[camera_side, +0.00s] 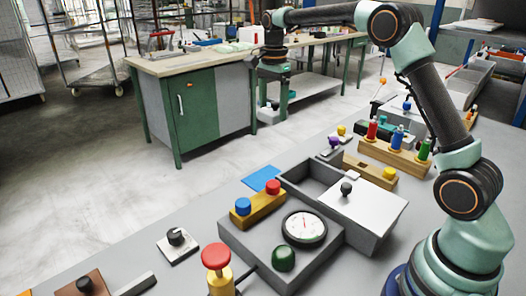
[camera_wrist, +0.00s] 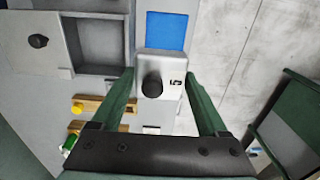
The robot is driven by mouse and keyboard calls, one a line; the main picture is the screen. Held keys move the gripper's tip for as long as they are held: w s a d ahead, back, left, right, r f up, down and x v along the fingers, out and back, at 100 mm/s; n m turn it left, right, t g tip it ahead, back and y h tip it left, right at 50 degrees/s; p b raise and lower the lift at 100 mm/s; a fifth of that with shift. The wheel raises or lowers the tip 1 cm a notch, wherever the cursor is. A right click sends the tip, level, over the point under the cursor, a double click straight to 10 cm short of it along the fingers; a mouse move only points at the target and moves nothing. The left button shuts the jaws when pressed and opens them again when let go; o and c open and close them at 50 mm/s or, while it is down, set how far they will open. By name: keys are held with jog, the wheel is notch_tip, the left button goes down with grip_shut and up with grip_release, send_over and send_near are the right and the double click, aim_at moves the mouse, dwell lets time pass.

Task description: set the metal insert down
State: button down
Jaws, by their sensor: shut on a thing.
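The metal insert (camera_wrist: 168,63) is a pale grey block with a dark round knob and a small dark mark on its face. My gripper (camera_wrist: 159,80) is shut on it, with a green finger along each side. A flat blue square (camera_side: 262,178) lies on the grey table; in the wrist view the blue square (camera_wrist: 166,30) shows just beyond the insert. The gap beneath the insert cannot be judged.
A grey open-topped tray (camera_side: 284,182) with a knobbed white lid (camera_side: 365,205) stands right of the blue square. A yellow block with red and blue buttons (camera_side: 258,208), a dial gauge (camera_side: 304,227) and a red-topped post (camera_side: 216,258) stand nearer.

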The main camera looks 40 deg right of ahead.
aim_at(267, 179)
jog(key=shift+w+a+f, duration=0.2)
jog(key=shift+w+f, duration=0.1)
jog(key=shift+w, duration=0.35)
notch_tip(267, 179, down, 20)
jog(key=shift+w+r, duration=0.1)
grip_release()
jog(key=shift+f, duration=0.25)
jog(key=shift+r, duration=0.1)
